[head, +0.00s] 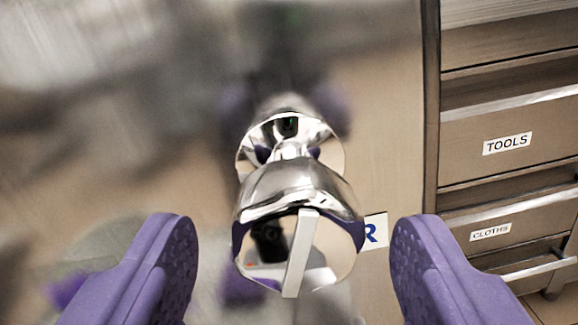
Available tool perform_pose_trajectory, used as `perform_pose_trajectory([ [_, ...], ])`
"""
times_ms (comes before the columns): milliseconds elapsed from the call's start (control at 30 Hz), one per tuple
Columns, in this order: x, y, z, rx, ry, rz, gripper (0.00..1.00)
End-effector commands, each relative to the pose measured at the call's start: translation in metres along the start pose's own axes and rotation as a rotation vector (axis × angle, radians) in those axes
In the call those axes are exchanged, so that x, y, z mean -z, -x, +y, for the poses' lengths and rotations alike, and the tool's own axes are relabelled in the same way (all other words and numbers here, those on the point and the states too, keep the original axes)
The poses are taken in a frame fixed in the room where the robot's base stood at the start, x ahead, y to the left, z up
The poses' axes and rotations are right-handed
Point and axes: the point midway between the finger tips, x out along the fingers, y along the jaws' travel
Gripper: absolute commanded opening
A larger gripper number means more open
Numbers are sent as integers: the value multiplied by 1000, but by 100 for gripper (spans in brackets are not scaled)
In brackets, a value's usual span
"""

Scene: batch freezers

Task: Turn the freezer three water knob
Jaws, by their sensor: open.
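A shiny chrome knob (267,249) sticks out towards me in the middle of the head view. Its round mirror face carries a pale raised bar (300,254), tilted slightly from upright, and a polished round collar (290,140) sits behind it. My gripper (291,240) is open, with one purple padded finger on each side of the knob. Clear gaps show between both fingers and the knob, so neither appears to touch it. A white label (375,230) behind the knob is mostly hidden; only a blue "R" shows.
At the right stands a drawer unit (432,120) with a drawer labelled "TOOLS" (507,143) and another labelled "CLOTHS" (491,232). Tiled floor (555,308) shows at the lower right. The panel behind the knob is reflective, with blurred reflections at the left.

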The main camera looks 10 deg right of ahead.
Motion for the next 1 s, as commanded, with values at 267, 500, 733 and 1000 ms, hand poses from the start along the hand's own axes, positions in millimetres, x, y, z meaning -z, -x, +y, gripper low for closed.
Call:
perform_pose_trajectory([
  [267, 0, -23, 1, -1, 1, -1, 69],
  [500, 0, -24, 0, -1, 1, -1, 59],
  [733, 0, -23, 1, -1, 2, -1, 14],
  [1000, 0, -23, 1, -2, -31, -2, 14],
])
